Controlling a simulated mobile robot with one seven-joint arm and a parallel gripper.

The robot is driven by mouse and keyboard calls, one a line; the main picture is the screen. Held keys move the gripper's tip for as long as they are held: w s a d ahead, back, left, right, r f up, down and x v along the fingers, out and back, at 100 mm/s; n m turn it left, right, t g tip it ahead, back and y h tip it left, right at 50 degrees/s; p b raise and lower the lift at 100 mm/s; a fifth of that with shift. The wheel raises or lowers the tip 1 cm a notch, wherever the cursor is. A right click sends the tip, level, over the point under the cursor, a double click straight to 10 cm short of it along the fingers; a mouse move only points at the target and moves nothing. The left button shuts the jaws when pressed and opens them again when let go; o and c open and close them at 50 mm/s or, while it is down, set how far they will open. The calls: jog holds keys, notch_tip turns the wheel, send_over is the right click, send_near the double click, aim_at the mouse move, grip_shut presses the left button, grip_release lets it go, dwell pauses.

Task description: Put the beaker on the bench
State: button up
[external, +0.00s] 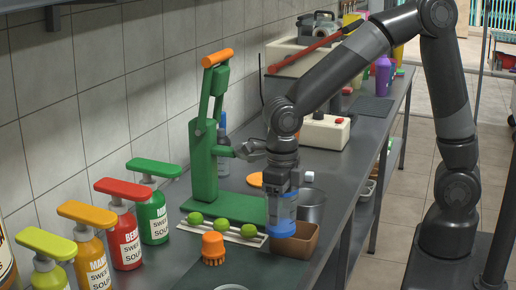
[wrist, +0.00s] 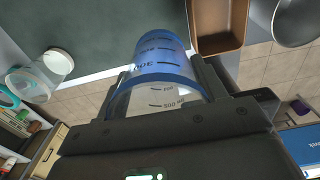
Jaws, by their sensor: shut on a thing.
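The beaker (external: 283,227) is clear with blue contents or a blue lower part and printed markings. My gripper (external: 282,198) points down and is shut around it. In the wrist view the beaker (wrist: 160,68) sits between the two fingers of my gripper (wrist: 163,88). The bench (external: 345,185) is a long dark grey worktop along the tiled wall. The beaker is over the bench's front part, beside a brown tray. I cannot tell whether its base touches the surface.
The brown tray (external: 296,240) and a metal pot (external: 312,204) stand close to the beaker. A green press (external: 205,165), limes (external: 220,225) on a rack and an orange reamer (external: 213,248) lie left. A dark green mat (wrist: 90,40) has bare room. Sauce bottles (external: 125,235) stand further left.

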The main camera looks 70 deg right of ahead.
notch_tip(320, 180, up, 11)
jog(key=w+d+m, duration=0.3)
jog(key=w+d, duration=0.2)
jog(key=d, duration=0.4)
jog(key=w+d+m, duration=0.4)
jog(key=w+d, duration=0.1)
jog(key=d, duration=0.4)
jog(key=d+m, duration=0.7)
jog(key=d, duration=1.6)
jog(key=s+d+m, duration=0.3)
jog(key=s+d, duration=0.1)
jog(key=d, duration=0.6)
jog(key=s+d+m, duration=0.4)
jog(key=d, duration=0.6)
jog(key=s+d+m, duration=0.6)
jog(key=s+d, duration=0.9)
jog(key=s, duration=0.1)
send_near(355, 158)
jog(key=shift+a+f, duration=0.1)
jog(key=shift+f, duration=1.4)
